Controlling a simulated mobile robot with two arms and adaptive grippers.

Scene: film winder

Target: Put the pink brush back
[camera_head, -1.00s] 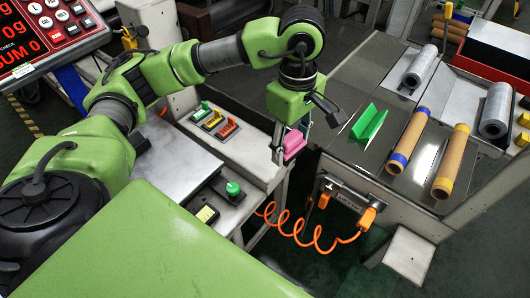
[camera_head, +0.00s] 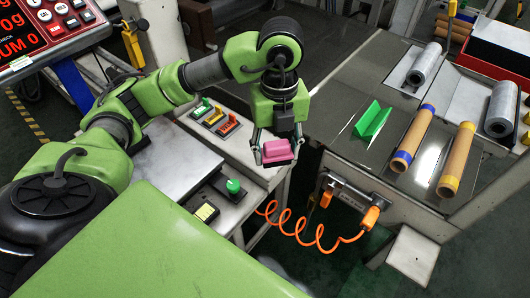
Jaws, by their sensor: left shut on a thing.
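The pink brush (camera_head: 277,151) is held in my left gripper (camera_head: 276,158), which is shut on it and points down. The brush is in the air near the right edge of the grey side table (camera_head: 240,170). A tray on this table, back left of the gripper, holds several small brushes: a green one (camera_head: 203,105), a yellow one (camera_head: 213,117) and an orange-red one (camera_head: 228,127). My right gripper is not in view.
A green angled piece (camera_head: 371,120) and two brown rolls (camera_head: 412,140) (camera_head: 457,160) lie on the right table. An orange coiled hose (camera_head: 300,235) hangs below the gripper. A black box with a green button (camera_head: 233,186) sits on the side table's front.

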